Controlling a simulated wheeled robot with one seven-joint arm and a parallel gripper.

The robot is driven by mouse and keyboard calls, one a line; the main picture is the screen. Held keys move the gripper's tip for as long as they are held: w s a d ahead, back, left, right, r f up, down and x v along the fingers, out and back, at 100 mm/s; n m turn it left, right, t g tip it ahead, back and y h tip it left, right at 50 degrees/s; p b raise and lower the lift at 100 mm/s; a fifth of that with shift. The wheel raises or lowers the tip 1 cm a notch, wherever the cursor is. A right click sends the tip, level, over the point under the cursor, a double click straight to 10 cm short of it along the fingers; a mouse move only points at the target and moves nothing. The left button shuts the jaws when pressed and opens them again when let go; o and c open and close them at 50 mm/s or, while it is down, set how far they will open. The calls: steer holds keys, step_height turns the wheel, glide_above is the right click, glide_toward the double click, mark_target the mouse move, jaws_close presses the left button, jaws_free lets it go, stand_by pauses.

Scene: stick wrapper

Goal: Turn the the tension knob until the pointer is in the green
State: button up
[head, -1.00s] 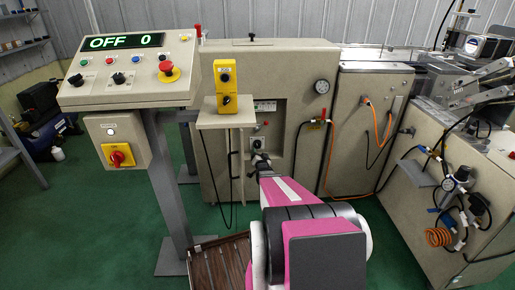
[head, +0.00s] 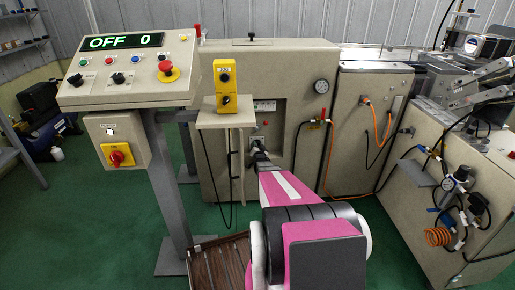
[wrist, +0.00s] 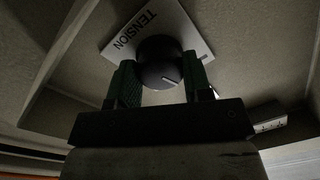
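The tension knob (wrist: 160,75) is black and round with a white line, on a white plate marked TENSION (wrist: 137,29) in the wrist view. The plate looks tilted there. My gripper (wrist: 162,75) has one dark green finger on each side of the knob, and both fingers appear to touch it. In the head view my gripper (head: 259,152) is at the recessed panel of the beige machine and covers the knob. A small meter strip (head: 264,106) sits above it in the recess. Its pointer and any green zone are too small to read.
A yellow control box (head: 226,86) on a beige stand is left of the recess. A grey control console (head: 127,75) reads OFF 0. An orange hose (head: 377,128) hangs farther right.

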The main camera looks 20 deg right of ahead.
steer(key=shift+n, duration=0.3)
steer(key=n, duration=0.9)
steer(key=shift+n+g, duration=0.3)
steer(key=n, duration=0.5)
steer(key=shift+h, duration=0.4)
steer(key=n, duration=0.4)
steer(key=shift+n, duration=0.4)
steer(key=o, duration=0.9)
steer(key=shift+a, duration=0.1)
